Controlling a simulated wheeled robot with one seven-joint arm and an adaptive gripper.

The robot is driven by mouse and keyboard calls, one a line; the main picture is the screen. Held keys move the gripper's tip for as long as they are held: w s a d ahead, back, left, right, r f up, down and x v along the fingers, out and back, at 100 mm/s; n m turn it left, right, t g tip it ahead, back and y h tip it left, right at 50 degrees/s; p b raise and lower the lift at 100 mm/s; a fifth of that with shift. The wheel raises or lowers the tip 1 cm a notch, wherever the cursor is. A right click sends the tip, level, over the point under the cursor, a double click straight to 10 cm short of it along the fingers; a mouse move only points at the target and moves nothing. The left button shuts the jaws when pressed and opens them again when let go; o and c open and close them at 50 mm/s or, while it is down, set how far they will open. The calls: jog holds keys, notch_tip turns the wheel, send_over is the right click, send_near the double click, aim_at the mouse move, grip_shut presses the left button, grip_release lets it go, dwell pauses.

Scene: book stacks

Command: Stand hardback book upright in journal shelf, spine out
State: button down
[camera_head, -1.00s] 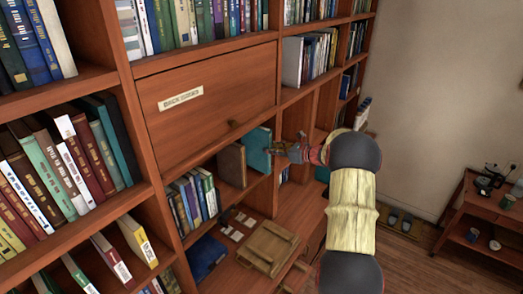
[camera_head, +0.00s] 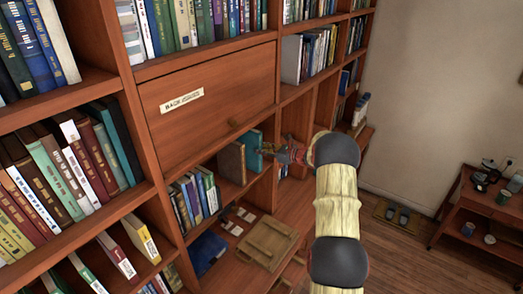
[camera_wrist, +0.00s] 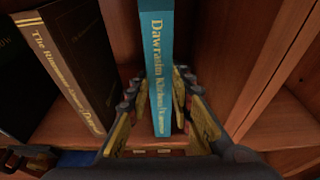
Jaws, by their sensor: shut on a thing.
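The teal hardback book (camera_head: 253,160) is upright in the shelf bay under the closed panel.
A wooden divider (camera_wrist: 270,70) rises right of the book, with free room between. The closed labelled panel (camera_head: 210,95) is above. A wooden tray (camera_head: 267,240) lies on the lower surface. A side table (camera_head: 485,205) stands far right.

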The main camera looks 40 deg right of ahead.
jog(key=c, duration=2)
grip_release()
jog(key=shift+f, duration=0.1)
jog(key=shift+c, duration=0.2)
jog(key=o, duration=0.5)
jog(key=shift+c, duration=0.2)
jog(key=shift+r, duration=0.2)
